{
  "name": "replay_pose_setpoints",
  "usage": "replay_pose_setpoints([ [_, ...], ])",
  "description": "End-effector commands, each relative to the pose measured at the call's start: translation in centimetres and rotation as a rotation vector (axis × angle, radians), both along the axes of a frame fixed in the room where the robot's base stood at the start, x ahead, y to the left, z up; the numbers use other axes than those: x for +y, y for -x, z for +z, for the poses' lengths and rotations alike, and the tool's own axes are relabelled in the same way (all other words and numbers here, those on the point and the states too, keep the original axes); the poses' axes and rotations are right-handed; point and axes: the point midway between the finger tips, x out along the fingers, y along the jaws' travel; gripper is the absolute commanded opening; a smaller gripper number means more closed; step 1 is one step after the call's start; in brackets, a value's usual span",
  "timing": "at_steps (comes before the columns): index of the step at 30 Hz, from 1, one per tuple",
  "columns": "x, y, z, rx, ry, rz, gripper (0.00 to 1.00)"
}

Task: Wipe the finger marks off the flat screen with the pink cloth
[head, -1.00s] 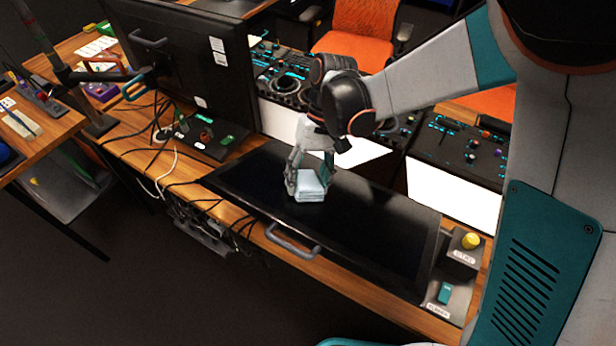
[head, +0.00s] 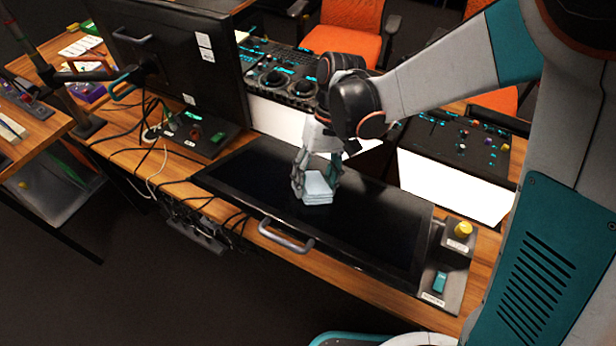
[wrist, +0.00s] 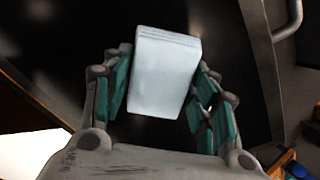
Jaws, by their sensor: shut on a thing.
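The flat screen (head: 375,235) is a wide black panel lying on the wooden desk, with a grey handle on its near edge. My gripper (head: 318,182) is over the middle of the screen, shut on a folded pale blue-white cloth (head: 317,190). No pink cloth shows. In the wrist view the cloth (wrist: 163,75) sits between the teal finger pads of my gripper (wrist: 165,85). The cloth is at or very near the glass; contact cannot be told. Faint pale smudges (wrist: 45,82) show on the dark screen in the wrist view. The glass under the cloth is hidden.
A dark upright monitor (head: 185,62) with cables stands at the left. A small panel with a yellow trackball (head: 463,229) and a teal switch (head: 439,282) borders the screen's right end. Control consoles (head: 290,78) and orange chairs (head: 345,35) are behind.

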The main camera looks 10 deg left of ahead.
Motion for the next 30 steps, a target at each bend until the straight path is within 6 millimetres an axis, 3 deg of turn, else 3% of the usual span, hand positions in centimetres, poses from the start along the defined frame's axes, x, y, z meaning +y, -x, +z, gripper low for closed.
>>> replay_pose_setpoints([
  [8, 0.6, -0.1, -0.3, 0.0, 0.0, 0.001, 0.27],
  [17, 2.8, -0.9, -0.6, -0.001, -0.002, 0.002, 0.28],
  [20, 3.6, -1.1, -0.6, -0.001, -0.004, 0.003, 0.19],
  [30, 4.0, -1.3, -0.7, -0.001, -0.004, 0.001, 0.19],
])
